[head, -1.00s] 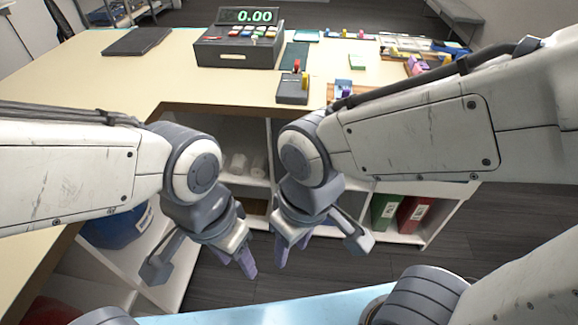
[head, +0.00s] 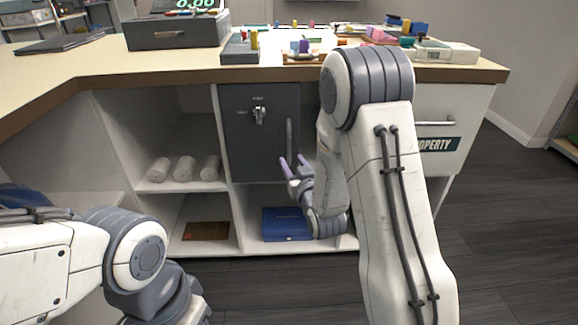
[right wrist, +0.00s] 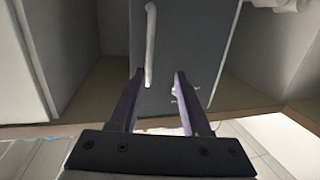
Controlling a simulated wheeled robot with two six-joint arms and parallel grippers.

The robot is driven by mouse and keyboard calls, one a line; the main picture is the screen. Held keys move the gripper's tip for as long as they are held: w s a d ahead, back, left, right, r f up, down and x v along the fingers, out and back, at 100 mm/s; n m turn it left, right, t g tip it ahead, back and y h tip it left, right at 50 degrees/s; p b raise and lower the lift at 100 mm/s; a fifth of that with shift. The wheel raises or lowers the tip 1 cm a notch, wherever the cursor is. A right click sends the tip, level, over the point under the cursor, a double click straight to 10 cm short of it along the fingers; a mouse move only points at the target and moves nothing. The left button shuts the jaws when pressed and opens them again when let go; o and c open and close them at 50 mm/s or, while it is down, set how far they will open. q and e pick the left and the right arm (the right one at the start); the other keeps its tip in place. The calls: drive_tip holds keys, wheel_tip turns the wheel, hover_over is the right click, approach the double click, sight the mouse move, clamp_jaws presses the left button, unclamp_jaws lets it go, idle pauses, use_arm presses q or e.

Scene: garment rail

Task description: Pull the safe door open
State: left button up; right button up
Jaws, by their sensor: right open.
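The safe (head: 250,160) is a dark grey door set in the middle of the counter front, and it looks shut. It has a small metal knob (head: 259,115) at upper left and a vertical bar handle (head: 290,137) near its right edge. My right gripper (head: 293,162) is open and empty, just in front of the handle's lower part. In the right wrist view, the handle (right wrist: 151,40) shows between the open fingers (right wrist: 158,73), closer to the left one. I cannot tell if they touch. My left arm is low at left; its fingers are out of frame.
The counter (head: 150,70) carries a cash register (head: 177,32) and small items. Open shelves flank the safe, with white rolls (head: 184,168) at left. A blue box (head: 285,224) sits below it. A white drawer (head: 445,110) is at right. The floor at right is clear.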

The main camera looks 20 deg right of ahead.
sight(290, 146)
drive_tip(key=shift+t+h, duration=0.3)
drive_tip(key=shift+t, duration=0.1)
drive_tip(key=w, duration=0.3)
drive_tip(key=w+d+b, duration=0.1)
drive_tip(key=w, duration=0.2)
drive_tip(key=w+d, duration=0.1)
drive_tip(key=w, duration=0.3)
drive_tip(key=shift+w+d+f+b, duration=0.1)
drive_tip(key=shift+d+f+b, duration=0.15)
drive_tip(key=shift+f+b, duration=0.15)
use_arm(q)
wheel_tip(290, 146, down, 3)
drive_tip(key=shift+r, duration=0.15)
use_arm(e)
clamp_jaws()
idle(0.3)
